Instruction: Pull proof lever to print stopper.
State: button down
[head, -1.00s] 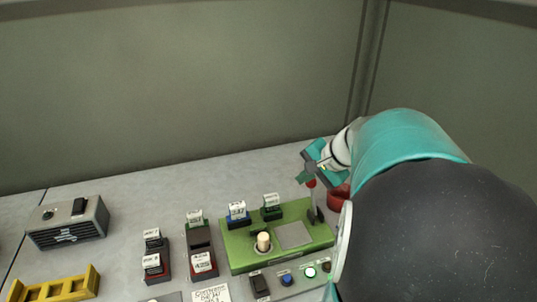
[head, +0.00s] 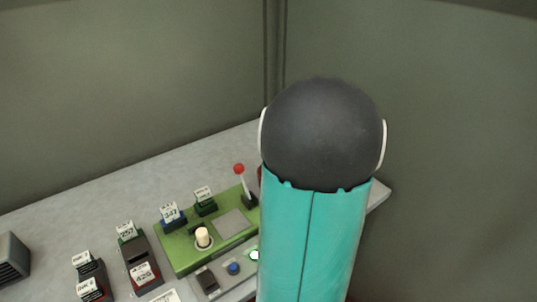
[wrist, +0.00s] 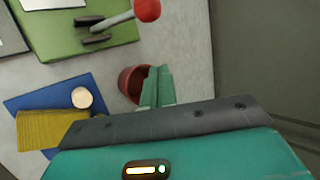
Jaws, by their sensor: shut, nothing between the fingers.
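The proof lever (head: 246,184) has a red knob and stands at the right end of the green press base (head: 184,258), tilted slightly left. In the wrist view its red knob (wrist: 147,10) is at the top. A pale stopper (head: 203,236) stands upright on the base, left of a grey plate (head: 231,224). My gripper (wrist: 158,82) is shut and empty, apart from the knob, with its green fingers beside a dark red cup (wrist: 130,82). In the head view my arm hides the gripper.
Labelled blocks (head: 174,217) stand along the base and to its left. A control panel with a blue button (head: 233,268) lies in front. The wrist view shows a yellow block (wrist: 50,130) and a pale round piece (wrist: 81,97) on a blue mat. Walls close off the back.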

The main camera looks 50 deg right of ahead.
aim_at(243, 181)
jog(key=w+a+f, duration=0.3)
jog(key=w+a, duration=0.1)
jog(key=shift+w, duration=0.2)
dwell(0.4)
jog(key=shift+s, duration=0.15)
dwell(0.4)
jog(key=shift+a, duration=0.1)
